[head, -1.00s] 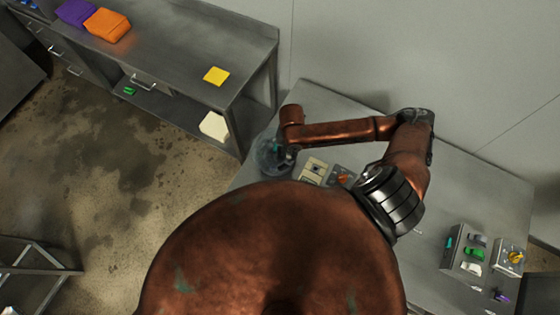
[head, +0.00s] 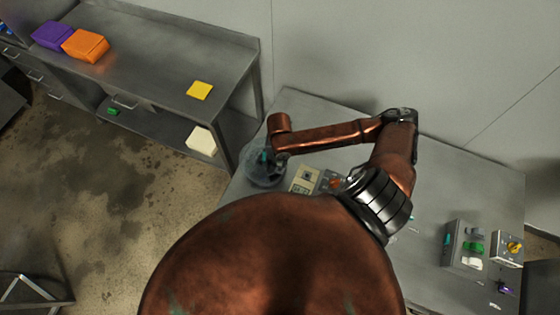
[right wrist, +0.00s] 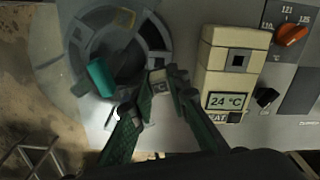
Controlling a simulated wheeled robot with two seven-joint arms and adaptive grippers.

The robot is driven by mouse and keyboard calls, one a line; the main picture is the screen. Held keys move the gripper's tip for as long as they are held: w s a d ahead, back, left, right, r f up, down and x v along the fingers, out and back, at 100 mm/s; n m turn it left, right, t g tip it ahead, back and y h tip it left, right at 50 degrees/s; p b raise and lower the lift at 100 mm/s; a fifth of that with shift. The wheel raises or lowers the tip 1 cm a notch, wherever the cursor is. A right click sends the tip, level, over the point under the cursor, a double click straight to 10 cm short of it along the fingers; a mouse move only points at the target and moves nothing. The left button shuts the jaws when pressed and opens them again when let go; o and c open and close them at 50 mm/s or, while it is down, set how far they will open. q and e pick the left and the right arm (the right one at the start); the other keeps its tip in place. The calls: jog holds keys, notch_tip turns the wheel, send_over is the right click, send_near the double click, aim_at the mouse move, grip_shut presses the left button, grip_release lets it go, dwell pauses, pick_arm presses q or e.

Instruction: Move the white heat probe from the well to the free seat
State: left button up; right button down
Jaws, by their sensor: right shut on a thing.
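My right gripper (right wrist: 163,80) is shut on a small pale block with a dark mark, which looks like the white heat probe (right wrist: 158,84). It is at the edge of a round, dark-ringed vessel (right wrist: 148,30); I cannot tell how far the probe is above it. In the head view the right gripper (head: 275,158) is small, beside the clear round vessel (head: 258,176). A beige unit (right wrist: 218,78) stands to the right, with a "24 °C" display and an empty square socket (right wrist: 238,60), seemingly the free seat. My left gripper is not in view.
A teal piece (right wrist: 101,77) sits at the vessel's left side. A panel with an orange knob (right wrist: 291,35) is right of the beige unit. A rack (head: 457,262) with several coloured pieces stands far right on the table. My own body hides the table's near part.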

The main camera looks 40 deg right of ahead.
jog(key=shift+p, duration=0.6)
dwell(0.6)
jog(key=shift+p, duration=0.3)
jog(key=shift+f, duration=0.4)
jog(key=shift+f+b, duration=0.3)
jog(key=shift+f, duration=0.05)
jog(key=shift+f, duration=0.65)
dwell(0.5)
jog(key=shift+f, duration=0.35)
jog(key=shift+f, duration=0.15)
dwell(0.5)
jog(key=shift+f, duration=0.45)
dwell(0.6)
